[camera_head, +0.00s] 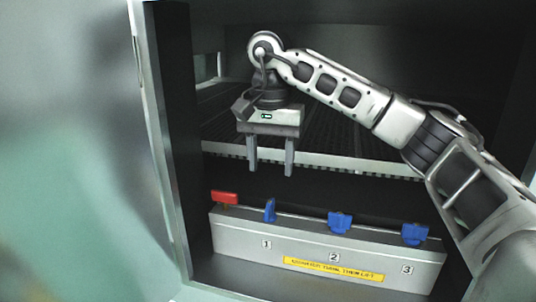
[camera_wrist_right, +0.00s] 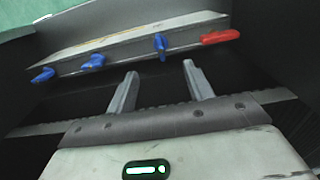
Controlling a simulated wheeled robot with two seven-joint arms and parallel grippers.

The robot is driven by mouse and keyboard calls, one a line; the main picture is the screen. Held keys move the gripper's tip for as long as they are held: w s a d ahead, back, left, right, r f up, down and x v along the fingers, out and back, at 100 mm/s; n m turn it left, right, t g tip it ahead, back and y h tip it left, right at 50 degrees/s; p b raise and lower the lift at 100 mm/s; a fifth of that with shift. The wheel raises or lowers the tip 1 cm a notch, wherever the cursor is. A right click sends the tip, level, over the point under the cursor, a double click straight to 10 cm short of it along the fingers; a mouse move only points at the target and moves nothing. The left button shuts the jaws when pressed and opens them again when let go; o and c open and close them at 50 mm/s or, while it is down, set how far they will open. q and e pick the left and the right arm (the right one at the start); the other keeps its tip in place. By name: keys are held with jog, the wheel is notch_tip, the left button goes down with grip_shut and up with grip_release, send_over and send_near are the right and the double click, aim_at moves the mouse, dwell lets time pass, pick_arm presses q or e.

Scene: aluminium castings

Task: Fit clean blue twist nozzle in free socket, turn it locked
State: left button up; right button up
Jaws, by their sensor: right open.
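Three blue twist nozzles stand along the top of a grey block (camera_head: 300,250), above its numbers: one (camera_head: 269,210) at 1, one (camera_head: 340,222) at 2 and one (camera_head: 415,234) at 3. The one at 1 shows narrow; those at 2 and 3 show broad. In the right wrist view, the nozzle at 1 (camera_wrist_right: 161,44) is just beyond my fingertips. No empty socket can be made out, and I cannot tell which nozzles are clean. My right gripper (camera_head: 271,172) is open and empty, pointing down above and behind the block, apart from the nozzles. My left gripper is out of view.
A red handle-like piece (camera_head: 224,198) stands at the block's left end. A yellow label (camera_head: 333,270) is on its front. A dark slatted bed with a pale front edge (camera_head: 340,162) lies behind. The cabinet's left wall (camera_head: 160,130) bounds the space.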

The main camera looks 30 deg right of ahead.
aim_at(270, 203)
notch_tip(270, 203, down, 10)
jog(key=shift+f, duration=0.1)
dwell(0.4)
jog(key=c, duration=1.1)
jog(key=shift+o, duration=0.2)
jog(key=m, duration=0.3)
jog(key=shift+m+p, duration=0.3)
jog(key=shift+p, duration=0.1)
jog(key=shift+m, duration=1.4)
jog(key=m, duration=0.2)
jog(key=shift+m+p, duration=0.4)
jog(key=m, duration=0.3)
jog(key=shift+m, duration=0.3)
